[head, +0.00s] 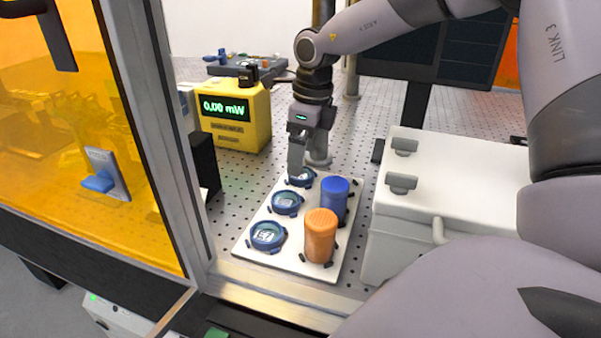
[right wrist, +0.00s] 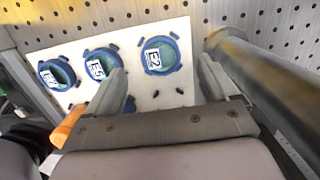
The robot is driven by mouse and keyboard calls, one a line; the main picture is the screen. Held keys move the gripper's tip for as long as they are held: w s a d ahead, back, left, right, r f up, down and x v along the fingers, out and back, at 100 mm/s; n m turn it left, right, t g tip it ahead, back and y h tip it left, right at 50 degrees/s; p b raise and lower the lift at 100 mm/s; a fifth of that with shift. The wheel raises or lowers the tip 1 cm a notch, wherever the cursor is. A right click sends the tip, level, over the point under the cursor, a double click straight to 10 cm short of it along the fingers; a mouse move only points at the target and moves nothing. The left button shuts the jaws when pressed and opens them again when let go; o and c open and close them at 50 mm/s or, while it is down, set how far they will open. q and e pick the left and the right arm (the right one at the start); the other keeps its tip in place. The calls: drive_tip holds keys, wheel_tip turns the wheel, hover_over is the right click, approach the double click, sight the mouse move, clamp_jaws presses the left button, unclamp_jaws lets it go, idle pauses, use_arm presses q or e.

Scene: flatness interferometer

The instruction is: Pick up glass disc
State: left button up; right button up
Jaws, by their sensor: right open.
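Three glass discs with printed labels sit in blue ring holders in a row on a white plate (head: 252,248). The near disc (head: 267,235) reads E7, the middle disc (head: 286,202) is behind it, and the far disc (head: 302,179) is partly hidden by my right gripper (head: 306,168). In the right wrist view the far disc (right wrist: 159,56) reads E2. My right gripper is open, pointing down above the far disc. My left gripper is not in view.
An orange lidded jar (head: 320,237) and a blue one (head: 334,200) stand on the plate's right side. A metal post (right wrist: 252,65) stands close beside the gripper. A white box (head: 450,180) is right; a yellow power meter (head: 236,118) is at the back left.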

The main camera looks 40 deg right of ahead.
wheel_tip(320, 180, down, 4)
drive_tip(key=shift+w+f, duration=0.1)
drive_tip(key=shift+w, duration=0.05)
drive_tip(key=shift+c, duration=0.3)
drive_tip(key=c, duration=1.1)
drive_tip(key=shift+r, duration=0.2)
